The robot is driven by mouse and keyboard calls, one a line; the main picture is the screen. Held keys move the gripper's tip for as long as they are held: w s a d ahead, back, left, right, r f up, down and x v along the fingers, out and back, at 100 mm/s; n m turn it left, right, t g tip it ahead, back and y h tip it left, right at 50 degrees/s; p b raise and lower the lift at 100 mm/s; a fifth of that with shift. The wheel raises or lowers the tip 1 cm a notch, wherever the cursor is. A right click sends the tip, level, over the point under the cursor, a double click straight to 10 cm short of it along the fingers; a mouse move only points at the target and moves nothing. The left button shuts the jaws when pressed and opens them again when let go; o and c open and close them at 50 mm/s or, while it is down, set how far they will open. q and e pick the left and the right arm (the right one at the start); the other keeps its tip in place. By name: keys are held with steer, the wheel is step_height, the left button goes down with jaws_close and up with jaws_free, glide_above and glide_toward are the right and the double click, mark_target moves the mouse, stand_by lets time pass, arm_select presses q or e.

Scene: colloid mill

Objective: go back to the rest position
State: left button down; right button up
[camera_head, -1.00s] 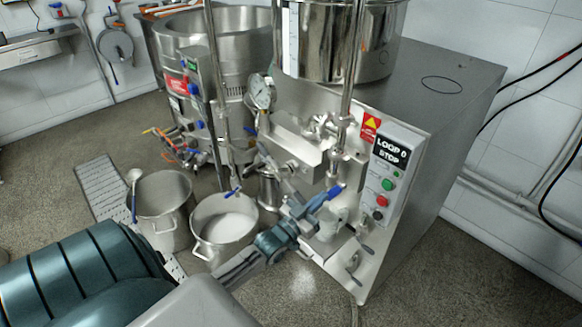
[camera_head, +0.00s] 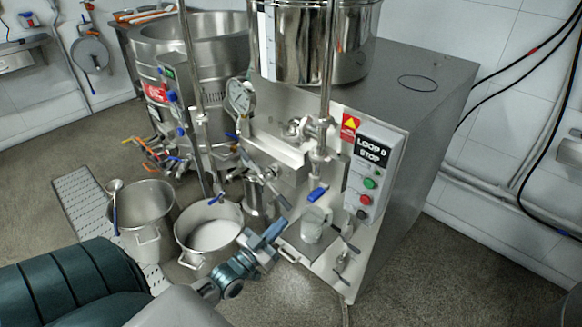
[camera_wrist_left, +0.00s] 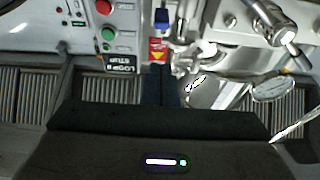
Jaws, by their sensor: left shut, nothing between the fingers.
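My left gripper (camera_head: 278,230) is shut and empty in the head view. It is in front of the mill (camera_head: 400,190), to the lower left of a small blue valve handle (camera_head: 318,194) and apart from it. In the left wrist view my shut fingers (camera_wrist_left: 165,84) point up toward the mill's front, and the blue handle (camera_wrist_left: 162,18) shows beyond their tips. My right gripper is not in view.
A clear beaker (camera_head: 312,226) stands on the mill's small shelf, close to the right of my left gripper. Two steel pots (camera_head: 146,208) (camera_head: 208,232) stand on the floor at left. The control panel (camera_head: 372,175) shows LOOP 0 STOP.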

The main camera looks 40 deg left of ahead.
arm_select(q)
steer(key=s+f+g+y, duration=0.1)
steer(key=s+f+g, duration=0.25)
steer(key=f, duration=0.75)
steer(key=s+a+f+n+g+y, duration=0.1)
steer(key=s+f+g, duration=0.25)
steer(key=f, duration=0.85)
steer(key=s+f+g+y, duration=0.1)
steer(key=s+f+g, duration=0.25)
steer(key=f, duration=0.75)
steer(key=s+d+f+g, duration=0.4)
steer(key=s+f, duration=0.5)
steer(key=s, duration=0.3)
steer(key=s+d+f+g, duration=0.4)
steer(key=s+f, duration=0.5)
steer(key=s, duration=0.4)
steer(key=shift+s+g, duration=0.25)
steer(key=shift+g, duration=0.1)
